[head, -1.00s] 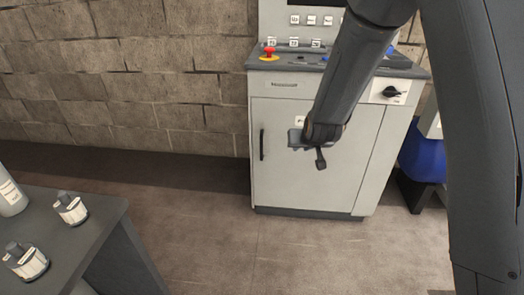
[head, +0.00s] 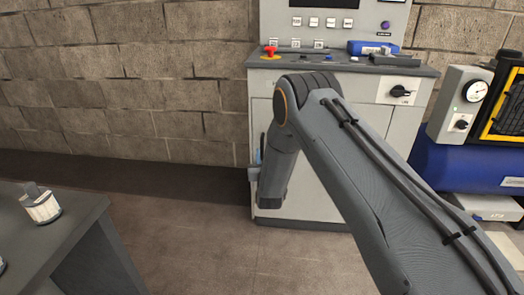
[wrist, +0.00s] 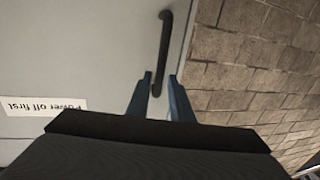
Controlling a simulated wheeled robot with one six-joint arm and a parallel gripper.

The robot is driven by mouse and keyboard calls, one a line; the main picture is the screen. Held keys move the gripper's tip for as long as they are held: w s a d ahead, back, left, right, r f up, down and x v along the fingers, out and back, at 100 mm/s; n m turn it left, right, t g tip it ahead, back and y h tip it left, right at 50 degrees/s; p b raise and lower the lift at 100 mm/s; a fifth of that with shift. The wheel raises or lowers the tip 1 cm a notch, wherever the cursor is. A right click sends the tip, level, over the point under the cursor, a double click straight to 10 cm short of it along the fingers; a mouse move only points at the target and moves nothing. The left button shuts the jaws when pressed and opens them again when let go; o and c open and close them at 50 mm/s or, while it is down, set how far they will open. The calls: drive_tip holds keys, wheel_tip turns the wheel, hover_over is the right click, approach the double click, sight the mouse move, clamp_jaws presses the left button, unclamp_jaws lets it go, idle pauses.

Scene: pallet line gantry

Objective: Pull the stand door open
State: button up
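The stand door (head: 308,195) is a light grey panel on the front of the control stand; it looks closed, with my arm covering much of it. In the wrist view the door (wrist: 80,45) fills the left side. Its dark bar handle (wrist: 163,45) runs near the door's edge. My gripper (wrist: 160,75) is open, with one blue finger on each side of the handle's near end. I cannot tell whether either finger touches it.
The stand top (head: 430,71) carries a red emergency button (head: 270,52) and a blue item. A blue tank machine (head: 455,168) is at right. Floor before the stand's left side is clear.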

sight(262, 149)
drive_tip(key=shift+w+a+b, duration=0.2)
drive_tip(key=shift+w, duration=1.05)
drive_tip(key=shift+w+a+b, duration=0.15)
drive_tip(key=shift+w+a, duration=0.05)
drive_tip(key=shift+w, duration=1.05)
clamp_jaws()
